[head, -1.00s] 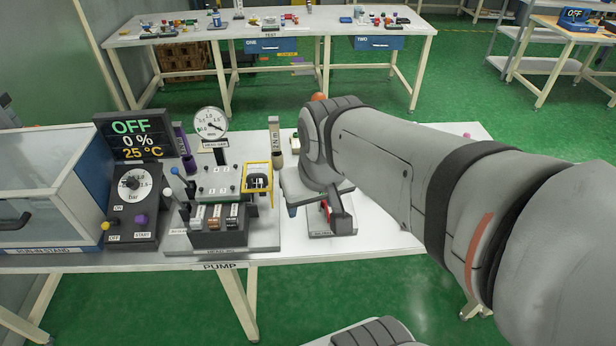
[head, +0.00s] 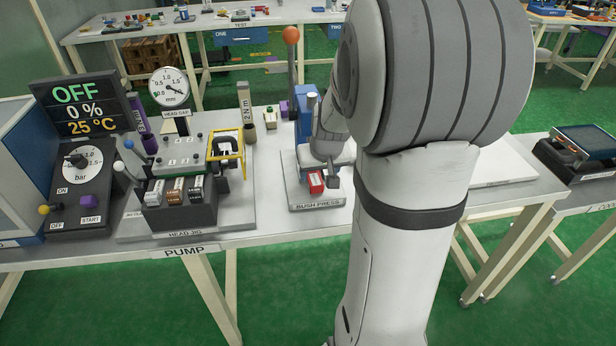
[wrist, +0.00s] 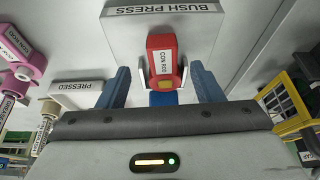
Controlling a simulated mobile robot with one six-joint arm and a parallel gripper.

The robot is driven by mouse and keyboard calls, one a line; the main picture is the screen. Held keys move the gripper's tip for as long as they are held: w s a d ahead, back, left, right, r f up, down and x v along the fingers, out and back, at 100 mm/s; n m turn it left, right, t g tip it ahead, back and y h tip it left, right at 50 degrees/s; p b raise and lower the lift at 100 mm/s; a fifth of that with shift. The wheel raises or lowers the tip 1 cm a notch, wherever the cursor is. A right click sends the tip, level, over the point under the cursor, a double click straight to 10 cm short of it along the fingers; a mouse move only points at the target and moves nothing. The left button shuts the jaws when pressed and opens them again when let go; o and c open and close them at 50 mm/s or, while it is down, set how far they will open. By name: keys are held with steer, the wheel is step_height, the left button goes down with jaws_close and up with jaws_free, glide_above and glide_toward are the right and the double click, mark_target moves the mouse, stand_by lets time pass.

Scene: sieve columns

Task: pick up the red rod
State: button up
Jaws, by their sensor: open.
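The red rod (head: 316,182) sits on the grey base of the bush press (head: 302,200) on the pump table. In the wrist view the red rod (wrist: 161,60), labelled CON ROD, stands between two pale upright pieces of a holder, with a yellow patch at its near end. My gripper (wrist: 160,72) is open, its two blue fingers on either side of the rod and apart from it. In the head view my gripper (head: 327,160) is just above and behind the rod, partly hidden by my arm.
The head jig (head: 245,215) stands left of the press, with a yellow frame (head: 226,148) on it. The press has a blue column and an orange-knobbed lever (head: 291,38). In the wrist view, pink parts (wrist: 28,62) and a PRESSED tray (wrist: 78,92) lie left.

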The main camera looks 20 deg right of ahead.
mark_target(316, 183)
steer(key=x, duration=0.4)
steer(key=shift+s+a+f, duration=0.1)
steer(key=shift+a+f, duration=0.1)
steer(key=shift+f, duration=0.3)
steer(key=shift+c, duration=0.6)
steer(key=c, duration=1.1)
steer(key=shift+r, duration=0.1)
steer(key=shift+c, duration=0.2)
